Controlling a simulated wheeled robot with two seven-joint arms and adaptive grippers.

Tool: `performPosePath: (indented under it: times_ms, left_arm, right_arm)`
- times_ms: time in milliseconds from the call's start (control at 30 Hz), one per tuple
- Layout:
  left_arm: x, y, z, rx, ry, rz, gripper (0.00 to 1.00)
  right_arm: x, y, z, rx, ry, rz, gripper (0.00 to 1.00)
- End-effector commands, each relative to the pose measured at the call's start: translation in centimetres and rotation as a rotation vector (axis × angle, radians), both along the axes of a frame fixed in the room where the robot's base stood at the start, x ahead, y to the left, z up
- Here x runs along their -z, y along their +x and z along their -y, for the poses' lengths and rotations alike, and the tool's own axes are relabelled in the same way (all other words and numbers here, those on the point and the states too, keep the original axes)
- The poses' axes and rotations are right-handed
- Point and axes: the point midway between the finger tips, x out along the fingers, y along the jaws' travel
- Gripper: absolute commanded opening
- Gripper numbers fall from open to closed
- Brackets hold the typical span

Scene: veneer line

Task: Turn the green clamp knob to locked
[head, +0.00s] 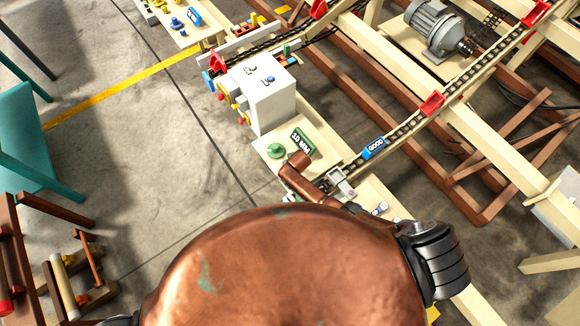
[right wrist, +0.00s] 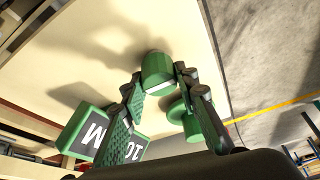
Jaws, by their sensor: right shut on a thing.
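In the right wrist view a green clamp knob (right wrist: 158,70) with a pale edge sits on a cream surface. My right gripper (right wrist: 161,88) has its fingers on both sides of it and is shut on it. How far the knob is turned is not clear. Beside it stands a second, flanged green knob (right wrist: 189,122), also visible in the head view (head: 276,150). In the head view my copper-coloured arm hides the held knob and the fingertips. My left gripper is not in view.
A green and black sign reading 10 MM (head: 301,143) stands close to the knobs; it also shows in the right wrist view (right wrist: 101,140). A white box (head: 266,95) with buttons stands behind. A chain conveyor with a blue GOOD tag (head: 374,148) runs to the right.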

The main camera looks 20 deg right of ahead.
Motion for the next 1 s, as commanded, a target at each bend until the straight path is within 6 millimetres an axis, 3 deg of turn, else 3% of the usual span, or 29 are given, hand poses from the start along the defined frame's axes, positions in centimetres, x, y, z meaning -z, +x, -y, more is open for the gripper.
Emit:
performPosePath:
  times_ms: [100,133,367,733,1000]
  left_arm:
    - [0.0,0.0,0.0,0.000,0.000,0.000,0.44]
    - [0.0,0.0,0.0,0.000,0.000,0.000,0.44]
    - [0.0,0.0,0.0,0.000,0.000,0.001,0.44]
    - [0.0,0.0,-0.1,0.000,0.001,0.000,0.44]
    - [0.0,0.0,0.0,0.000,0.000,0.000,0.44]
  right_arm:
    - [0.1,-0.1,0.0,0.001,0.001,-0.002,0.04]
    - [0.1,-0.1,0.0,0.001,0.001,-0.002,0.30]
    - [0.0,-0.1,0.0,0.000,0.001,-0.001,0.46]
    - [-0.2,-0.2,0.0,0.000,0.001,-0.001,0.46]
    - [-2.6,-1.2,0.1,0.001,0.002,0.001,0.46]
